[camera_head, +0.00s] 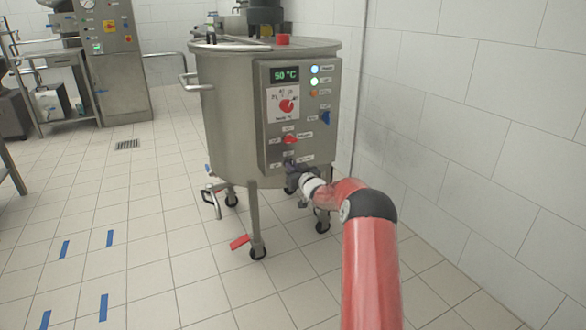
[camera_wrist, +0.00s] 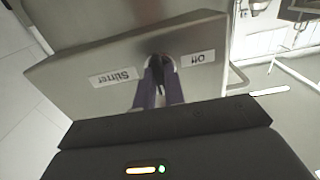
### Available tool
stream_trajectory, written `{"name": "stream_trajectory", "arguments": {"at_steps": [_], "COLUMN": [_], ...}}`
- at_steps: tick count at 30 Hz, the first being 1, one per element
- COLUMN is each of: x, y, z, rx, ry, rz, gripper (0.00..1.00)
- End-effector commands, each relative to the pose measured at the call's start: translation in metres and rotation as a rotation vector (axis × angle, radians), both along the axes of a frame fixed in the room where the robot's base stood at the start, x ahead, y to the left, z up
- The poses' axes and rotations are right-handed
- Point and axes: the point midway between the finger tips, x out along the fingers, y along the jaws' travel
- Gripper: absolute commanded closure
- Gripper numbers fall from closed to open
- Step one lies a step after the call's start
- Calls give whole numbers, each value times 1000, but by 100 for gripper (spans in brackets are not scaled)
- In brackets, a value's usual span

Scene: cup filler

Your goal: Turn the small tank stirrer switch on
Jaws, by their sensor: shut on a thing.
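The small tank is a round steel vessel (camera_head: 228,110) on wheeled legs, with a control panel (camera_head: 270,85) on its front. My gripper (camera_head: 291,166) is at the lowest row of the panel, at the stirrer switch. In the wrist view, my gripper's two purple fingers (camera_wrist: 159,75) are shut on the dark stirrer switch (camera_wrist: 157,60), mostly hidden between them. Upside-down labels flank it: "Stirrer" (camera_wrist: 113,77) on the left and "Off" (camera_wrist: 198,57) on the right. The switch's exact angle cannot be told.
Above the gripper, the panel carries a red switch (camera_head: 290,139), a blue knob (camera_head: 326,117), a red dial (camera_head: 287,106) and a display reading 50 °C (camera_head: 286,75). A tiled wall (camera_head: 470,130) stands close on the right. The tiled floor (camera_head: 130,220) on the left is open.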

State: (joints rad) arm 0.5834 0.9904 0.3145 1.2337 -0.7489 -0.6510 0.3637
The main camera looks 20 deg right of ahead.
Motion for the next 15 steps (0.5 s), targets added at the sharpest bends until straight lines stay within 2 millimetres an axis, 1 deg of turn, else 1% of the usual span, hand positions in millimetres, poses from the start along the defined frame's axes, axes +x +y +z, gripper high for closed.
{"name": "stream_trajectory", "arguments": {"at_steps": [1,4,5,9,15], "x": [0,0,-1,0,0], "y": [0,0,0,0,0], "z": [-3,-3,-3,-2,-1], "rx": [3,3,3,2,1], "ry": [4,4,4,3,1], "rz": [0,0,0,0,0], "gripper": [100,100,85,67,67]}}
